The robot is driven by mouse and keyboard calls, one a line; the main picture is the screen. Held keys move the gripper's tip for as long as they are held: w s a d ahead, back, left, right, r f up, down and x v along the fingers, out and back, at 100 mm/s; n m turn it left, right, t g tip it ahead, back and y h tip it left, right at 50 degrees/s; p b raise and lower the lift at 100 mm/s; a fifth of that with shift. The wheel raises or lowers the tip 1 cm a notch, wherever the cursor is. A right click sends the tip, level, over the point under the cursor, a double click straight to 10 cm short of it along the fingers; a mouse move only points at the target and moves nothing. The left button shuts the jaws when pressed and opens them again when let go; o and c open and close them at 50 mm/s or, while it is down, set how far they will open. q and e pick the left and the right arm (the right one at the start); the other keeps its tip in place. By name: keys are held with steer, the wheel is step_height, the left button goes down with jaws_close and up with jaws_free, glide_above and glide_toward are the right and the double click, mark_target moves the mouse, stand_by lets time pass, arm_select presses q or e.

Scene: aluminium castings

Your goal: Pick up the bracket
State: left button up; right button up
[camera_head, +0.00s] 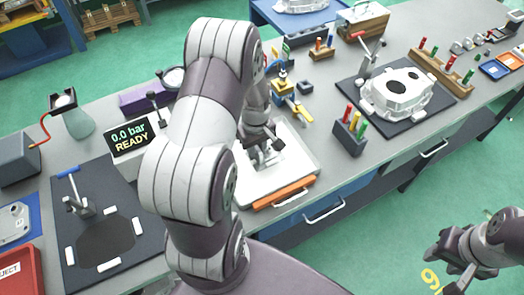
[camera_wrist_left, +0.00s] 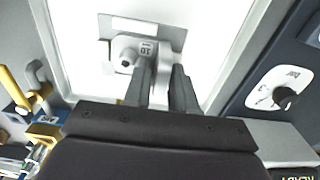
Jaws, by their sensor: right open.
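The bracket (camera_wrist_left: 126,53), a small light-grey part with a round boss and a "10" mark, lies on a grey plate (camera_wrist_left: 165,33) in a white tray. My left gripper (camera_wrist_left: 165,85) is right at it, its two dark fingers pointing at the part with a narrow gap between them. A pale piece shows in that gap; I cannot tell if the fingers touch it. In the head view my left gripper (camera_head: 264,152) is low over the white tray (camera_head: 302,165), and my arm hides much of it. My right gripper (camera_head: 455,275) is open and empty, off the bench at lower right.
A pressure display (camera_head: 130,137) and a black mat (camera_head: 105,215) with a clamp lie left of the tray. A holder of coloured pegs (camera_head: 350,132) and a large casting (camera_head: 398,92) are to the right. Yellow-and-blue fixtures (camera_head: 288,100) stand behind the tray.

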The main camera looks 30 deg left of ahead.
arm_select(q)
jaws_close()
steer(key=shift+d+r, duration=0.15)
steer(key=shift+d, duration=0.05)
steer(key=shift+a, duration=0.15)
